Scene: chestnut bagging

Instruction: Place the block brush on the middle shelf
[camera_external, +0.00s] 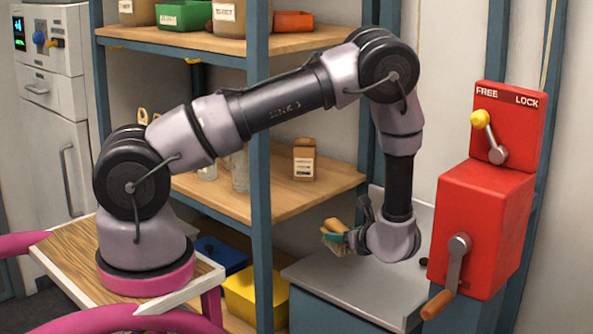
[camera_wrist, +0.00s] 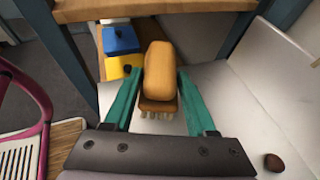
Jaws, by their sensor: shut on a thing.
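The block brush (camera_wrist: 160,75) has a tan wooden back and pale bristles. My gripper (camera_wrist: 158,98) is shut on it, with a teal finger on each side, in the wrist view. In the external view the brush (camera_external: 334,236) is held at the left end of my gripper (camera_external: 350,238), above the grey worktop and in front of the shelf unit. The middle shelf (camera_external: 300,197) is a wooden board, higher than the brush in the picture. A brown labelled package (camera_external: 304,160) and clear glass jars (camera_external: 240,168) stand on it. My arm hides part of this shelf.
The grey worktop (camera_external: 360,290) has a brown chestnut (camera_wrist: 273,162) on it. A red box with a crank (camera_external: 482,230) stands at the right. Blue (camera_external: 220,253) and yellow (camera_external: 245,292) bins sit low down. Shelf posts (camera_external: 259,200) frame the unit. The middle shelf's front right looks clear.

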